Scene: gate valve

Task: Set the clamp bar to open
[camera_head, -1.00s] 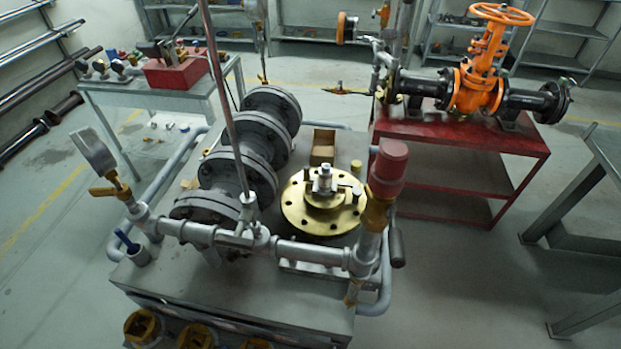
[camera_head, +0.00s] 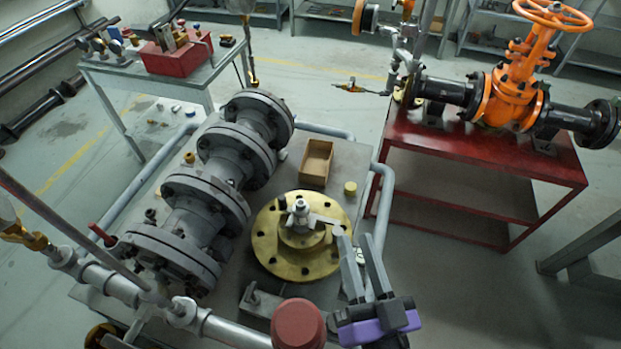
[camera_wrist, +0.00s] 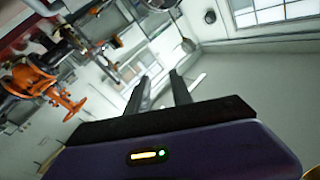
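A round brass flange (camera_head: 268,245) with bolt holes lies on the grey bench. On its centre stands a small silver fitting (camera_head: 300,215) with a short flat piece (camera_head: 326,219) pointing right; I cannot tell for certain whether this is the clamp bar. The wrist view shows the fingers (camera_wrist: 158,80) apart and empty, facing the room; the flange is not seen there.
Large grey flanged pipes (camera_head: 205,205) stand left of the brass flange. A red cap (camera_head: 298,325) and silver piping (camera_head: 105,280) are in front. An open cardboard box (camera_head: 316,162) is behind. An orange gate valve (camera_head: 515,90) sits on a red table (camera_head: 470,155).

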